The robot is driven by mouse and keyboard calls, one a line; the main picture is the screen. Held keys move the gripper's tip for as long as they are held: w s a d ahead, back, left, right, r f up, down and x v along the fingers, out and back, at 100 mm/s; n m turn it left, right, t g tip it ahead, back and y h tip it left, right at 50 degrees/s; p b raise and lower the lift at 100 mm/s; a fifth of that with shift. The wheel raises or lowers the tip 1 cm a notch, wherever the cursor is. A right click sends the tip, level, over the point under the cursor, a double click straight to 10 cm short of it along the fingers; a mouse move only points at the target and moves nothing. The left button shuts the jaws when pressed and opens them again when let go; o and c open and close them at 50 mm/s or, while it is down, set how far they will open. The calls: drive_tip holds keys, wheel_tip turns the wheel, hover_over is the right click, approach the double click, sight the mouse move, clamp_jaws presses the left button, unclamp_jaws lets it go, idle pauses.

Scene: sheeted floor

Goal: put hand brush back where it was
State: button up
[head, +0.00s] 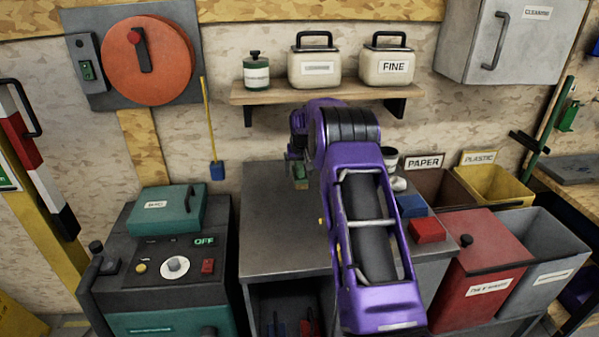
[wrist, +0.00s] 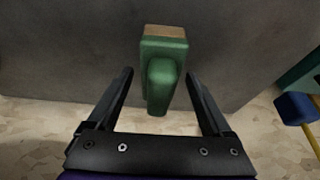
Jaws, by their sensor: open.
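The hand brush is a green block with a rounded handle and a tan strip at one end. In the wrist view the hand brush (wrist: 164,50) is in the middle, against the grey bench top (wrist: 75,40). My gripper (wrist: 160,76) is open, its two black fingers on either side of the brush handle with gaps on both sides. In the head view the brush (head: 301,183) shows as a small green piece just below my gripper (head: 297,165), near the back of the bench (head: 275,235). My arm hides part of the bench. Whether the brush touches the bench is unclear.
A shelf (head: 320,93) with a green jar and two canisters hangs above. A blue-ended yellow stick (head: 217,170) hangs on the wall at left. A red block (head: 428,230) and white cup lie right of my arm. The bench's front left is clear.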

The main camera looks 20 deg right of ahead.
drive_tip(key=d+v, duration=0.1)
drive_tip(key=v, duration=1)
drive_tip(key=shift+s+a+r, duration=0.2)
drive_tip(key=shift+a+r, duration=0.15)
drive_tip(key=shift+a, duration=0.15)
